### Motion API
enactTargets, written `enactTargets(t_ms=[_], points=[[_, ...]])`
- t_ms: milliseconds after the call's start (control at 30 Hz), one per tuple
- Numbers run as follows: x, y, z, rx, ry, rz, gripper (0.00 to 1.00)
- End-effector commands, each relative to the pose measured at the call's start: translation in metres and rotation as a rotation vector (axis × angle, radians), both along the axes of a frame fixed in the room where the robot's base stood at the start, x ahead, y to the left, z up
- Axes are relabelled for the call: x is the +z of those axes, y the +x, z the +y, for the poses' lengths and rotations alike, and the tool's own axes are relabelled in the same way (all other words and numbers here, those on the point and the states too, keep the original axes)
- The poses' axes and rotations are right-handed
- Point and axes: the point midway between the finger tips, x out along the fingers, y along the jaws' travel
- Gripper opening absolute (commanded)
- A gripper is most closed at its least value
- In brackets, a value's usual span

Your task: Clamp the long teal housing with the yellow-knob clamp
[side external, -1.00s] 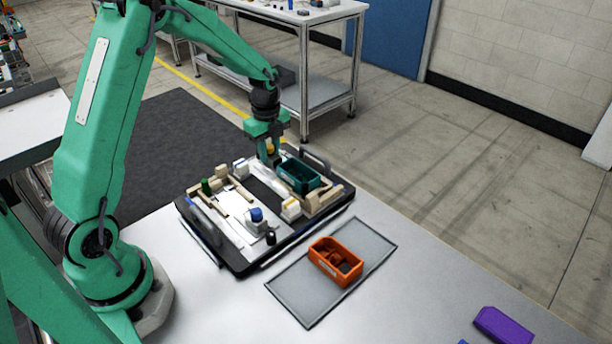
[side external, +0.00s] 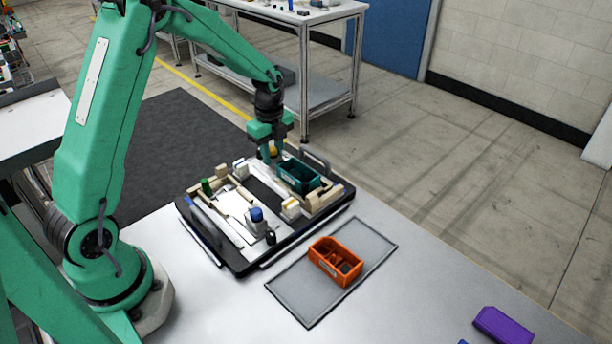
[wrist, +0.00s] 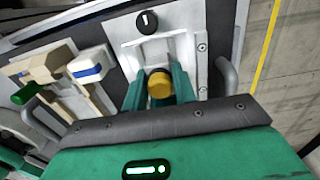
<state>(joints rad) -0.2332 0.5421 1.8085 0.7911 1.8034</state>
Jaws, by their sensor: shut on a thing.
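The long teal housing (side external: 299,177) is an open box in the right rear part of the black-edged pallet in the side view. My gripper (side external: 272,152) is low at the pallet's rear, just left of and behind the housing. The yellow knob (wrist: 160,86) sits between my two teal fingers in the wrist view, and my gripper is shut on it. The knob also shows between the fingers in the side view (side external: 273,150). The clamp's arm is largely hidden, so I cannot tell whether it touches the housing.
The pallet (side external: 239,268) also carries a blue-knob clamp (side external: 257,215), a green knob (side external: 206,187) and several tan and white blocks. Handles stand at its sides. An orange bin (side external: 335,261) sits on a grey mat at front right.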

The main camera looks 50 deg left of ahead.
Motion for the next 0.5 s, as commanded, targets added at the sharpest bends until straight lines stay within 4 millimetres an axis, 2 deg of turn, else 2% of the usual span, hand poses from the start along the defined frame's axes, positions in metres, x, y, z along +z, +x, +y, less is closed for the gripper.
enactTargets(t_ms=[500], points=[[0.0, 0.0, -0.013, -0.001, 0.0, -0.001, 0.07]])
